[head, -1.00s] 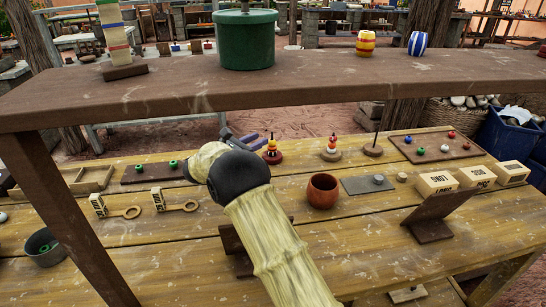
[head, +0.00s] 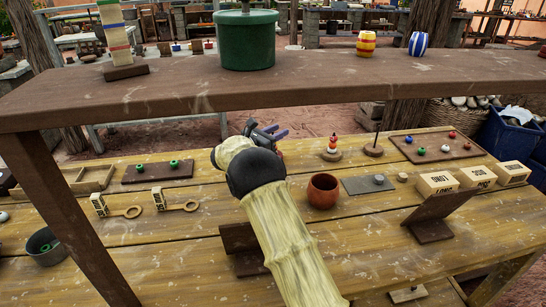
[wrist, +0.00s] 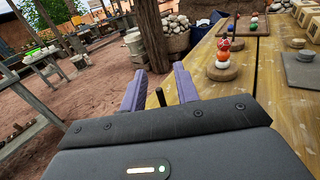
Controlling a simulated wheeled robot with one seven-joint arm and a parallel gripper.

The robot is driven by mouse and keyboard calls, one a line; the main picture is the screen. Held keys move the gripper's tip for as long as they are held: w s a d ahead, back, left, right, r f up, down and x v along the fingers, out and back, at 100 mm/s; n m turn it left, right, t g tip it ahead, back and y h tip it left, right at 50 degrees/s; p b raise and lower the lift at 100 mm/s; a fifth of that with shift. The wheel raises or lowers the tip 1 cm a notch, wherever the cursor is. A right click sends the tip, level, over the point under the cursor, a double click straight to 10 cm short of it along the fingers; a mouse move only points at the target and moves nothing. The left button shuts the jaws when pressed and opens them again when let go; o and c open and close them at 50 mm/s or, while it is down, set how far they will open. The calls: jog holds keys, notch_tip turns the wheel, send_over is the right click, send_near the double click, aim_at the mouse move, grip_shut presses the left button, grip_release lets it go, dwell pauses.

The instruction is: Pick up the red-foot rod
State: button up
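The red-foot rod is mostly hidden behind my arm in the head view; only a small reddish patch (head: 280,154), probably part of it, shows beside the wrist. In the wrist view a dark upright rod tip (wrist: 160,97) shows between my two purple fingers; the lower part is hidden by the gripper body. My gripper (wrist: 160,90) is open, with a finger on each side of the rod tip and gaps between. In the head view my gripper (head: 277,131) is at the far edge of the wooden table, fingers pointing right and away.
A rod with red, white and orange pieces on a tan foot (head: 332,154) stands to the right. A bare rod on a dark foot (head: 374,150) is beyond it. A brown cup (head: 323,191) is nearer. The dark upper shelf (head: 200,94) spans above the table.

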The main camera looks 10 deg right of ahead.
dwell(0.5)
grip_shut()
jog(key=shift+r, duration=0.15)
notch_tip(320, 180, up, 10)
jog(key=p, duration=0.1)
dwell(0.4)
dwell(0.4)
